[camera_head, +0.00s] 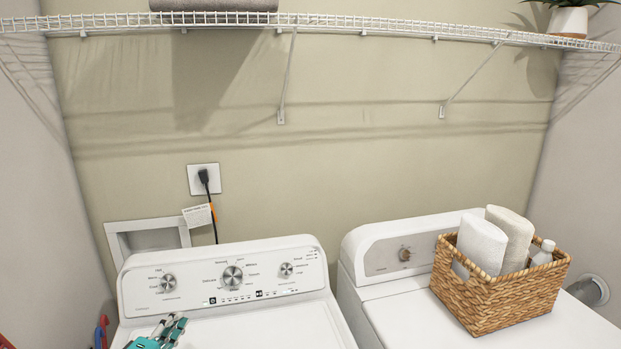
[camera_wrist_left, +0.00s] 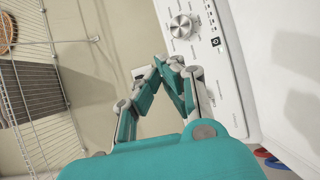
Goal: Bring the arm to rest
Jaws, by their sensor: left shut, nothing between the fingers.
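My left gripper (camera_head: 172,326) shows at the lower edge of the head view, above the left part of the washer top (camera_head: 262,330). It is teal and grey. In the left wrist view my left gripper (camera_wrist_left: 172,64) has its fingertips together with nothing between them. The washer's control panel (camera_wrist_left: 200,45) is behind the fingers in that view. My right gripper is in neither view.
A second white machine (camera_head: 390,312) stands at the right, with a wicker basket (camera_head: 508,300) of rolled towels (camera_head: 482,244) and a white bottle (camera_head: 543,252) on it. A wire shelf (camera_head: 350,27) spans the wall above. A plugged-in cord (camera_head: 211,208) hangs behind the washer.

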